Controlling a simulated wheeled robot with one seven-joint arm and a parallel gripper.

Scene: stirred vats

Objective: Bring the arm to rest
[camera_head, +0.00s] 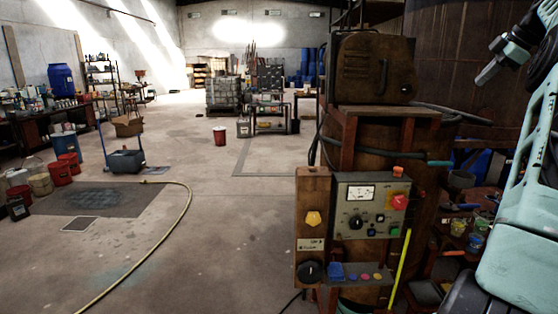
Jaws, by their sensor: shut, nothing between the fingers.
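My arm (520,265) rises along the right edge in pale teal links. It folds over near the top right corner. My gripper (487,74) shows there as a small grey and teal end, shut and empty, pointing down and left. It hangs in the air in front of a dark brown panelled surface and touches nothing that I can see. Parts of the arm are cut off by the right edge of the picture.
A rusty vat stand with a control box (369,205) stands close by, right of centre. A shelf with small pots (476,243) lies right of it. A yellow hose (165,254) crosses the floor at left. The middle floor is mostly clear around a red bucket (219,137).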

